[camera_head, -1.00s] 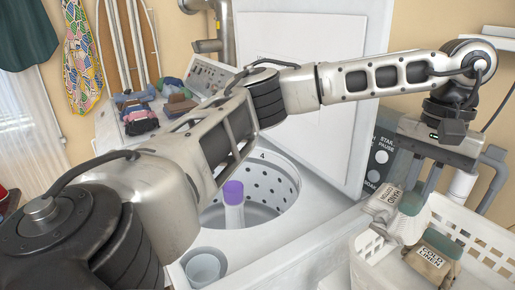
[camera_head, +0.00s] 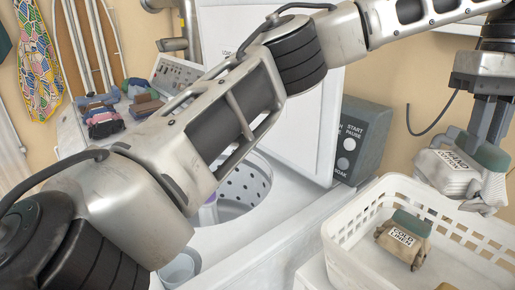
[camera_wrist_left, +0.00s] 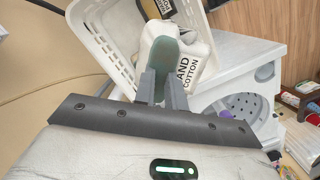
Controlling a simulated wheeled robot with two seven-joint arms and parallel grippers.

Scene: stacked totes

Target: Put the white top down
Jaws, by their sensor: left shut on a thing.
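The white top (camera_head: 452,178) is a folded bundle with a printed label and a grey-green band, at the right of the head view. My left gripper (camera_head: 488,138) points down and is shut on it, holding it at the far right side of the white basket (camera_head: 345,238). I cannot tell whether the top touches the rim. In the left wrist view, the top (camera_wrist_left: 190,58) sits between my fingertips (camera_wrist_left: 163,88), its label reading "AND COTTON", with the basket (camera_wrist_left: 100,45) behind it. My right gripper is not in view.
A brown labelled bundle (camera_head: 403,240) lies in the basket, with bare floor beside it. The open washer drum (camera_head: 243,188) is left of the basket, partly behind my arm. Several folded clothes (camera_head: 103,118) lie on the washer's back left. A cup (camera_head: 180,270) stands in front.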

